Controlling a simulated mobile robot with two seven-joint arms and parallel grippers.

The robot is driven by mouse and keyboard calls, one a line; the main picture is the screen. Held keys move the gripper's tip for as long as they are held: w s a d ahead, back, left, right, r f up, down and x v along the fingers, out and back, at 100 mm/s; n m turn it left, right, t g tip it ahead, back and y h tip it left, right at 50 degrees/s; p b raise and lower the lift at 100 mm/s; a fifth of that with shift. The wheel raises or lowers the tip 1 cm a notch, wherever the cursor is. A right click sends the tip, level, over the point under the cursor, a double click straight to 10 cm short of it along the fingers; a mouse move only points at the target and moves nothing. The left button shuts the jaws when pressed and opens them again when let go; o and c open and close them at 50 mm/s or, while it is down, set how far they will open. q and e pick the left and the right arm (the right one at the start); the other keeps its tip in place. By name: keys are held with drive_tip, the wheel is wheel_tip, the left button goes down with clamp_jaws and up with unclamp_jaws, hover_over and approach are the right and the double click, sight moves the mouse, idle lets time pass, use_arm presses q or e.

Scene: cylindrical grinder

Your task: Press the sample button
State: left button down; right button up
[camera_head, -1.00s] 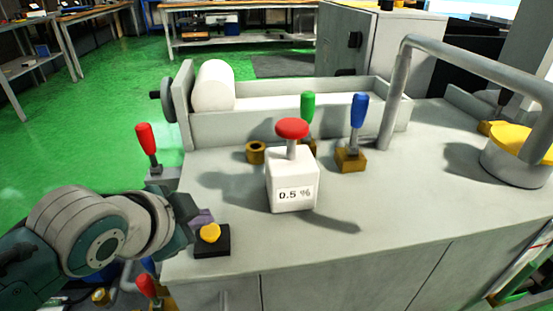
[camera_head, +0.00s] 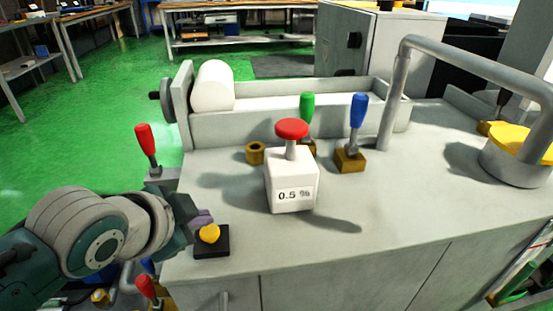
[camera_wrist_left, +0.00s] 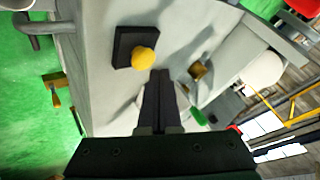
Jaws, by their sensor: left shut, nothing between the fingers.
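A yellow button (camera_head: 209,233) sits on a small black base (camera_head: 212,250) at the near left corner of the grey machine top. In the left wrist view the yellow button (camera_wrist_left: 144,59) and its black base (camera_wrist_left: 124,46) show just beyond and left of the fingertips. My left gripper (camera_head: 203,217) is shut and empty, its tips close to the yellow button; I cannot tell if they touch. Its closed fingers (camera_wrist_left: 160,78) show in the wrist view. A white box marked "0.5 %" (camera_head: 291,182) with a red knob (camera_head: 292,129) stands upright to the right.
Red (camera_head: 146,140), green (camera_head: 307,106) and blue (camera_head: 357,110) levers stand around the machine top. A brass ring (camera_head: 255,152) lies behind the white box. A grey pipe (camera_head: 470,66) arches at right. The front right of the top is clear.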

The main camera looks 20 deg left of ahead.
sight(204, 236)
use_arm(q)
drive_tip(key=shift+f, duration=0.15)
idle(0.7)
drive_tip(key=shift+f, duration=0.3)
drive_tip(key=shift+f+b, duration=0.45)
drive_tip(key=shift+f, duration=0.15)
idle(0.6)
drive_tip(key=shift+r, duration=0.1)
drive_tip(key=shift+r+p, duration=0.9)
drive_tip(key=shift+p, duration=0.3)
wheel_tip(204, 236, up, 5)
drive_tip(key=p, duration=0.5)
drive_tip(key=shift+p, duration=0.35)
drive_tip(key=shift+r, duration=0.1)
